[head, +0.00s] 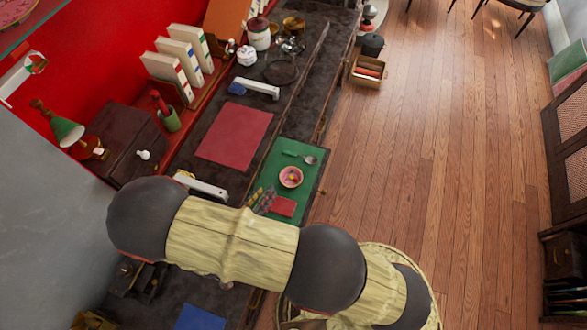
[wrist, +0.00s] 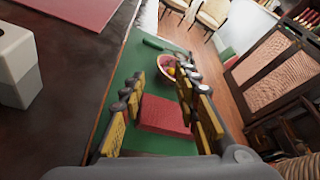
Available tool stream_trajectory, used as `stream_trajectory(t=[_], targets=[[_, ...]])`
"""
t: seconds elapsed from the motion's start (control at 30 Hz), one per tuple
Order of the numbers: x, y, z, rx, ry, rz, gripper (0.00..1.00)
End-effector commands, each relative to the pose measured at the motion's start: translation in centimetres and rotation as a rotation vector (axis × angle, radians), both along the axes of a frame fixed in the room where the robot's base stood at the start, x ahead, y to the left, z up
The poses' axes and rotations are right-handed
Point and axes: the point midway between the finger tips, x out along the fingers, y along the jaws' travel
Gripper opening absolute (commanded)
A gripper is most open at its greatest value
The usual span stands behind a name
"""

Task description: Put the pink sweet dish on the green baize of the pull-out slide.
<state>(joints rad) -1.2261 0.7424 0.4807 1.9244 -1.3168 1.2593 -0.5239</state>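The pink sweet dish (head: 283,183) rests upright on the green baize (head: 313,190) of the pull-out slide, with something orange-yellow in it. My gripper (head: 264,197) is open and low over the baize, at the lower left of the dish. In the wrist view the dish (wrist: 161,63) shows beyond and between the fingertips of my gripper (wrist: 162,76), its right side partly hidden by the right finger. The fingers look empty and apart from the dish. The green baize (wrist: 128,60) spreads beneath them.
A small red item (head: 284,207) lies on the baize near the fingers, and a spoon (head: 309,160) lies beyond the dish. Open wooden floor (head: 420,150) lies to the right.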

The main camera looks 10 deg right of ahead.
Motion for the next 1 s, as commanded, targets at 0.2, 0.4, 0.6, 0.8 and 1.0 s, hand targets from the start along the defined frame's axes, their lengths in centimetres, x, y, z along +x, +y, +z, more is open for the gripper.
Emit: stream_trajectory(t=[0.2, 0.4, 0.6, 0.8, 1.0], targets=[[0.2, -0.3, 0.5, 0.018, -0.004, -0.025, 0.31], [1.8, -3.3, 5.0, 0.176, -0.049, -0.242, 0.31], [2.6, -9.0, 11.7, 0.457, -0.144, -0.622, 0.31], [1.6, -14.3, 17.4, 0.741, -0.265, -0.986, 0.31], [-0.4, -18.5, 22.5, 1.033, -0.409, -1.326, 0.31]])
